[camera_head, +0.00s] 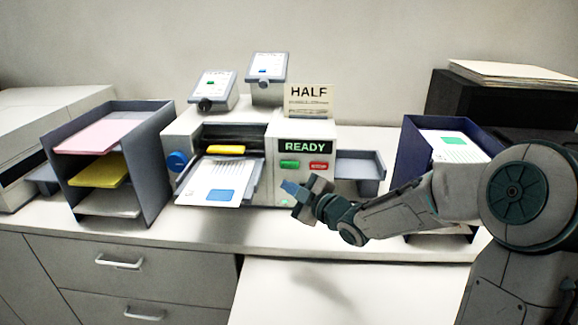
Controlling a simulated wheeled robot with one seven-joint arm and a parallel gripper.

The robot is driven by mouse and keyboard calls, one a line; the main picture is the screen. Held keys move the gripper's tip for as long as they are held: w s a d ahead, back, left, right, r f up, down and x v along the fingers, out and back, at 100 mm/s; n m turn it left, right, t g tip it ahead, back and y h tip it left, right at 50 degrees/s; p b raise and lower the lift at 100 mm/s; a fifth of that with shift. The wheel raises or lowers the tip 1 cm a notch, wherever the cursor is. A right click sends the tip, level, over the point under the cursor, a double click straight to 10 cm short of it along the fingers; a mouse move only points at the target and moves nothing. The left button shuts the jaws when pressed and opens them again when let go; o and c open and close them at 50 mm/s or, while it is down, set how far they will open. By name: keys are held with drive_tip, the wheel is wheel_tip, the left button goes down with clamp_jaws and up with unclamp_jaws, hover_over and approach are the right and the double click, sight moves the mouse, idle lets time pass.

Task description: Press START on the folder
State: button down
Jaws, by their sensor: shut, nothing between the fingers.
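The folder (258,135) is a pale machine on the counter, with a dark opening and an input tray (251,184) holding printed sheets (216,178). Its display (305,147) reads READY in green on black. Below the display are a green button (290,164) and a red button (319,165); their lettering is too small to read. A blue knob (177,161) is on its left side. My gripper (288,187) is shut and empty, in front of the folder's right part, below the green button. I cannot tell whether it touches the machine.
A sign reading HALF (309,100) stands on top of the folder, near two small tilted devices (213,88). A grey side tray (360,166) sits right of it. A paper rack (151,190) stands left, a blue holder (406,150) right, behind my arm. The front counter strip is clear.

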approach(281, 166)
drive_tip(key=shift+p+x, duration=0.3)
drive_tip(key=shift+x, duration=1.95)
drive_tip(key=shift+s+a+f, duration=0.1)
drive_tip(key=shift+s+a, duration=0.1)
drive_tip(key=shift+a, duration=0.05)
drive_tip(key=shift+w, duration=0.4)
